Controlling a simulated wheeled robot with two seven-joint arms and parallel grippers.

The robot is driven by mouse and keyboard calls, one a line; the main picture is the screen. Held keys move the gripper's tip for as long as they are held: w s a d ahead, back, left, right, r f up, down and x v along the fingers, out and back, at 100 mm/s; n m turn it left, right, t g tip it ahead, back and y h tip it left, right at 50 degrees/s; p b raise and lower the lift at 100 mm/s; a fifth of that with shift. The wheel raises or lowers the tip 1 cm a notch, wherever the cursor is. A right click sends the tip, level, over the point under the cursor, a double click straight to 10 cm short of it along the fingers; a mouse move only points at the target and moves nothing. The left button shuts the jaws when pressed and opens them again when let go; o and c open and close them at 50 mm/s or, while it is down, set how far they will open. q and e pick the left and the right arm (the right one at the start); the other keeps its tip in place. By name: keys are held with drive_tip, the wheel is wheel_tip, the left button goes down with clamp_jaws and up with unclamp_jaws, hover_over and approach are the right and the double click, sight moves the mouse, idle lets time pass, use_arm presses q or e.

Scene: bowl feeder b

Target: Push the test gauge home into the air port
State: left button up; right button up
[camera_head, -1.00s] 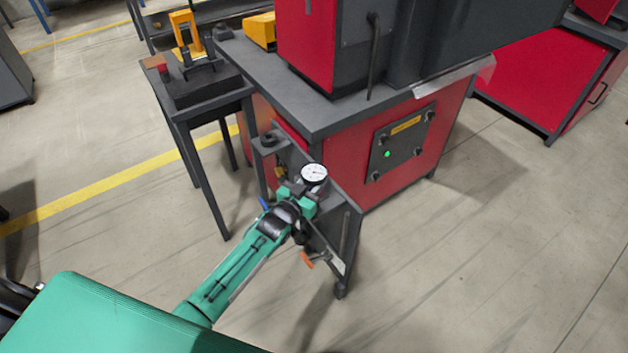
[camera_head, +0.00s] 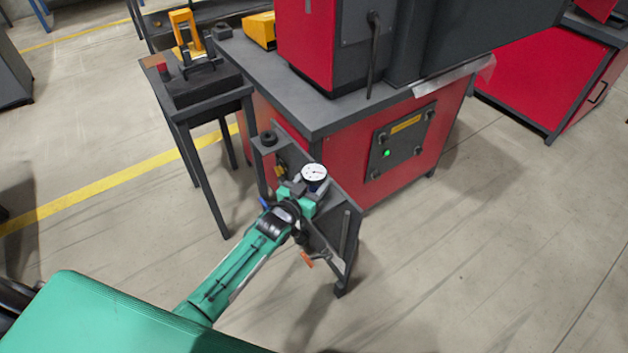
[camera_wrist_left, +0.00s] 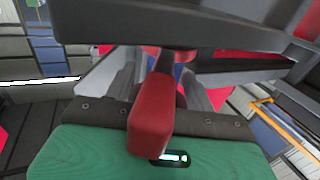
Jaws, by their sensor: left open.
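My left gripper (camera_head: 298,191) is right beside and below the gauge, at the end of my green arm. Its jaws are open. I cannot tell whether they touch the gauge. The air port is hidden behind the gauge and gripper, so how deep the gauge sits does not show. In the left wrist view, a red block (camera_wrist_left: 150,115) stands in front of the fingers (camera_wrist_left: 160,85). My right gripper is out of view.
The dark stand (camera_head: 345,225) adjoins the red machine cabinet (camera_head: 350,160). An orange handle (camera_head: 306,259) hangs below the gripper. A small dark table (camera_head: 190,100) with a yellow device stands at left. The floor in front is clear.

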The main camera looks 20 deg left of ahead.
use_arm(q)
drive_tip(key=shift+f, duration=0.1)
drive_tip(key=v, duration=1.3)
drive_tip(key=shift+s+a, duration=0.2)
drive_tip(key=shift+s, duration=0.15)
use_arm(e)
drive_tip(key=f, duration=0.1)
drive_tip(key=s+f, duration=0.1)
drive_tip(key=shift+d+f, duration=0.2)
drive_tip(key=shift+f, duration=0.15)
